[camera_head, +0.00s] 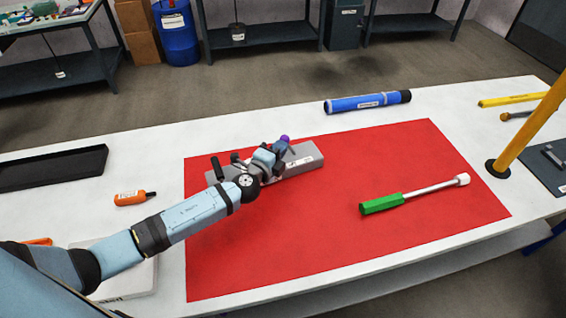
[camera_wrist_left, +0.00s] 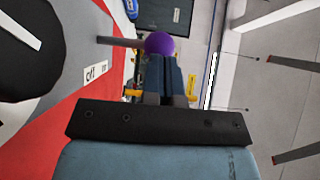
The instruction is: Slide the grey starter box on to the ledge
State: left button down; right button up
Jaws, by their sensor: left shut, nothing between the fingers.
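The grey starter box (camera_head: 308,157) lies on the red mat (camera_head: 330,215), with a pale label on it. My left gripper (camera_head: 277,150) is over the box, and the gripper and wrist hide its left part. A purple knob (camera_head: 285,139) shows at the fingertips; in the left wrist view the purple knob (camera_wrist_left: 159,45) sits on a grey bar, just beyond the fingers (camera_wrist_left: 164,78). The fingers are shut with nothing between them. I cannot tell whether they touch the knob. My right gripper is not in view. I cannot make out the ledge.
A green-handled tool (camera_head: 382,204) lies on the mat's right side. A blue tube (camera_head: 360,103) lies behind the mat. A yellow post (camera_head: 530,125) stands at the right. A black tray (camera_head: 52,167) and an orange device (camera_head: 132,198) lie at the left. The mat's front is clear.

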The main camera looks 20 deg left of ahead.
pick_arm(q)
jog(key=w+a+b, duration=0.6)
jog(key=w+a, duration=0.6)
jog(key=w, duration=0.4)
jog(key=shift+w+a, duration=0.15)
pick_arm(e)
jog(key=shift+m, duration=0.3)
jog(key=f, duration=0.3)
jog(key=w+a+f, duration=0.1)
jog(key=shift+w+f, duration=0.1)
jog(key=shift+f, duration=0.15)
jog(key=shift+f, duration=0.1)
